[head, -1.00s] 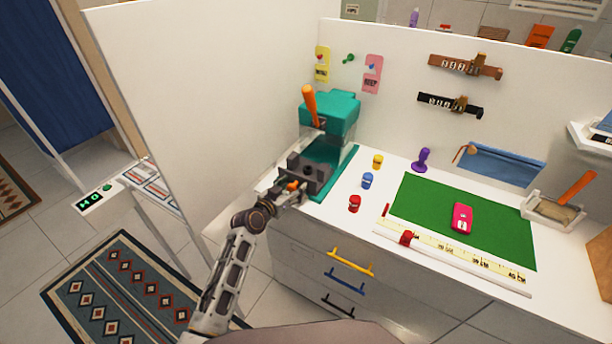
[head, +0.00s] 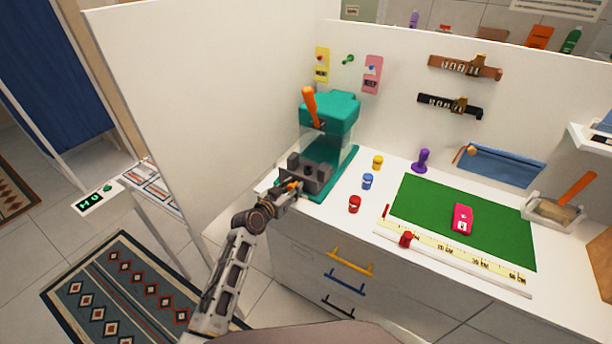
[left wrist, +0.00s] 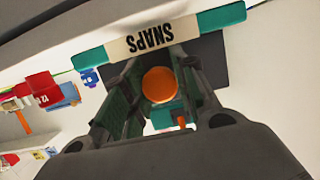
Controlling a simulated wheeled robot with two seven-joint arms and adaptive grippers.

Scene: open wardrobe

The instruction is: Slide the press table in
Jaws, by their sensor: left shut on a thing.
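The teal press (head: 330,112) with an orange lever stands at the back left of the white counter, by the tall panel. Its dark grey press table (head: 312,174) sits at the front of the teal base, in front of the press head. My left gripper (head: 290,188) is at the table's front and shut on its orange knob. In the left wrist view the knob (left wrist: 160,84) shows between the two fingers (left wrist: 155,95), with the base's SNAPS label (left wrist: 138,38) above it. The fingers hide part of the table. My right gripper is not in view.
Red (head: 355,204), blue (head: 368,181) and yellow (head: 377,162) small pots stand right of the press. A green mat (head: 415,205) with a pink item lies farther right. The white panel (head: 200,110) rises close on the left. Drawer handles (head: 350,261) stick out below.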

